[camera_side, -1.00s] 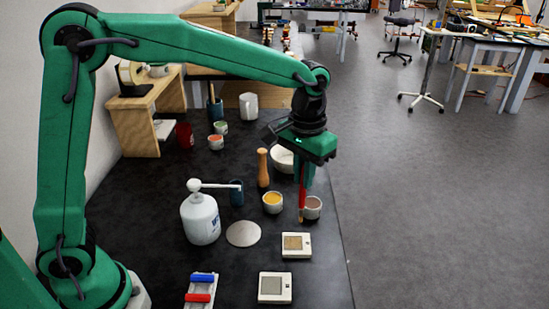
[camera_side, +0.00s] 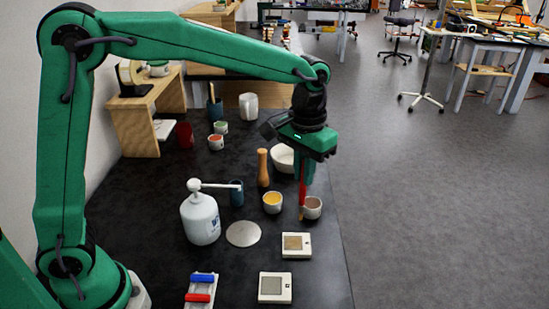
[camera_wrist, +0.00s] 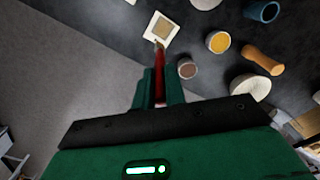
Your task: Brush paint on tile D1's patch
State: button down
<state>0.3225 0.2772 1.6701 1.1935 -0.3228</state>
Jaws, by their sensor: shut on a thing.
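My gripper (camera_side: 303,175) is shut on a red-handled brush (camera_side: 301,199), held tip down; the brush also shows in the wrist view (camera_wrist: 160,90). In the side view the brush hangs just at the left of a small pot of brown paint (camera_side: 313,208). In the wrist view its tip overlaps the edge of a pale tile with a tan patch (camera_wrist: 160,27); I cannot tell any contact. In the side view that tile (camera_side: 296,251) lies in front of the pot. A second tile with a grey patch (camera_side: 275,289) lies nearer. No D1 label is legible.
A yellow paint pot (camera_side: 272,203), a wooden pestle-like piece (camera_side: 263,168) and a white bowl (camera_side: 281,158) stand close by. A white pump bottle (camera_side: 200,218) and a round disc (camera_side: 243,234) are at the left. The table's right edge is near the tiles.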

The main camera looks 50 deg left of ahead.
aim_at(300, 204)
jog(key=shift+f, duration=4.45)
jog(key=shift+s+a, duration=1)
jog(key=shift+d, duration=0.1)
jog(key=shift+w+d, duration=0.9)
jog(key=shift+w, duration=0.1)
jog(key=shift+s+a, duration=0.1)
